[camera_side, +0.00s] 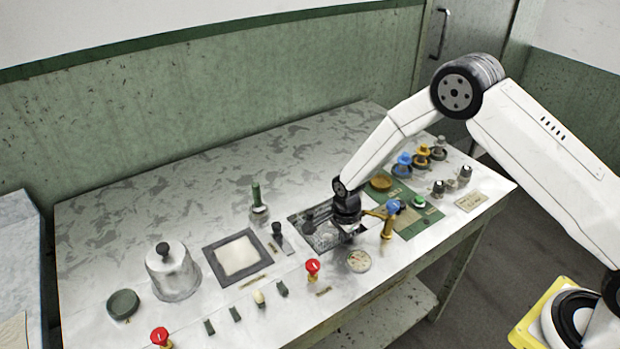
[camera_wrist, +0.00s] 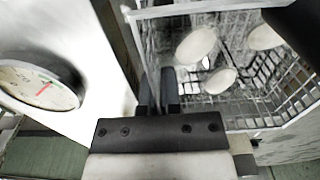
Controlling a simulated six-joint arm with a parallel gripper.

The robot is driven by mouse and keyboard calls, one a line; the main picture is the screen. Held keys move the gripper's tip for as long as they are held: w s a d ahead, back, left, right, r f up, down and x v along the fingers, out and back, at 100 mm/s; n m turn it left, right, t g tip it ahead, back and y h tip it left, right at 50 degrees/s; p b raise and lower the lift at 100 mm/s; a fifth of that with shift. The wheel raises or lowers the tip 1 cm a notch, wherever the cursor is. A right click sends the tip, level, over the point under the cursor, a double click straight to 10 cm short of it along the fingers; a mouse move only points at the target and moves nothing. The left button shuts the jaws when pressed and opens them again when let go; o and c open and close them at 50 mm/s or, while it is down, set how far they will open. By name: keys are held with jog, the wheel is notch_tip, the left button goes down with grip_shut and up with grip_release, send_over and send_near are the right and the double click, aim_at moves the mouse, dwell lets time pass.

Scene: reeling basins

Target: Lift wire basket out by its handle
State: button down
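The wire basket (camera_wrist: 245,106) fills the upper right of the wrist view, its pale wire mesh and rim seen from close above. Several white oval cocoons (camera_wrist: 197,46) lie inside it. In the side view the basket (camera_side: 325,238) shows as grey mesh at the dark-edged basin opening in the bench, partly hidden by my gripper. My gripper (camera_wrist: 158,88) points down at the basket's side, its two dark fingers close together with a thin upright part of the handle between them. The fingertips are hard to make out in the side view, where my gripper (camera_side: 347,222) covers the grip.
A red button (camera_side: 312,268), a lidded metal pot (camera_side: 172,270) and a framed white square (camera_side: 238,256) are left.

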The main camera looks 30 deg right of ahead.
jog(key=shift+r, duration=0.65)
jog(key=shift+r, duration=0.7)
jog(key=shift+r, duration=0.3)
jog(key=shift+r, duration=0.4)
jog(key=shift+r, duration=0.3)
jog(key=shift+r, duration=0.35)
jog(key=shift+r, duration=0.35)
jog(key=shift+r, duration=0.75)
jog(key=shift+r, duration=0.5)
